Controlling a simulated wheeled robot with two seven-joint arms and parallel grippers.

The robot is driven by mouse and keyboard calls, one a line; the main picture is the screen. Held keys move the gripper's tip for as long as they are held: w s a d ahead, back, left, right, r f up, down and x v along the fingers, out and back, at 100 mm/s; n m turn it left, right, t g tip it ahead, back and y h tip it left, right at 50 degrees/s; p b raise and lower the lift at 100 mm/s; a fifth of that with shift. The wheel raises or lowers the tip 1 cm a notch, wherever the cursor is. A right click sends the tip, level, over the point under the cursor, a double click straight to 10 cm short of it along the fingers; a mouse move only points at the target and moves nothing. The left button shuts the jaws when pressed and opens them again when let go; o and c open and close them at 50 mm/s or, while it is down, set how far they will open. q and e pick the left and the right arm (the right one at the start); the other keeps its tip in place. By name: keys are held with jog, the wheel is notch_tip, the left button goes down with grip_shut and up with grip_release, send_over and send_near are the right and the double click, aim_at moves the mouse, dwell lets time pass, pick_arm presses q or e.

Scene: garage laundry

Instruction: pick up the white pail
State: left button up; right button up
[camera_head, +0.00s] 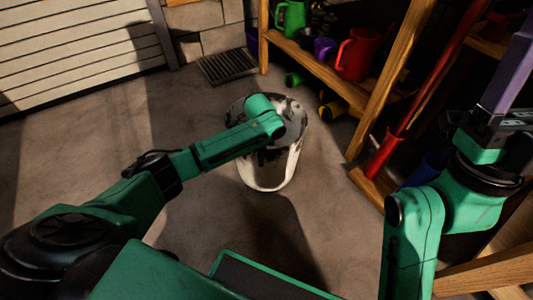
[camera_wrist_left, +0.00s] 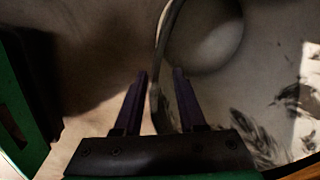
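The white pail (camera_head: 268,172) stands upright on the concrete floor in the middle of the head view, with dark smears on it. My left forearm reaches over it and hides part of its opening. In the left wrist view my left gripper (camera_wrist_left: 160,73) has its two purple fingers apart. The pail's rim runs between them, with the pail's inside (camera_wrist_left: 235,85) to the right. The fingers do not appear closed on the rim. My right gripper (camera_head: 508,70) is raised at the right edge of the head view, partly cut off, away from the pail.
A wooden shelf (camera_head: 318,68) behind the pail holds a red watering can (camera_head: 357,54), a green jug (camera_head: 291,18) and a purple cup (camera_head: 324,47). A red pole (camera_head: 425,85) leans at the right. A floor grate (camera_head: 226,66) lies at the back. The floor left of the pail is clear.

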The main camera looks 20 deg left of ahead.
pick_arm(q)
grip_shut()
dwell(1.4)
jog(key=shift+w, duration=0.1)
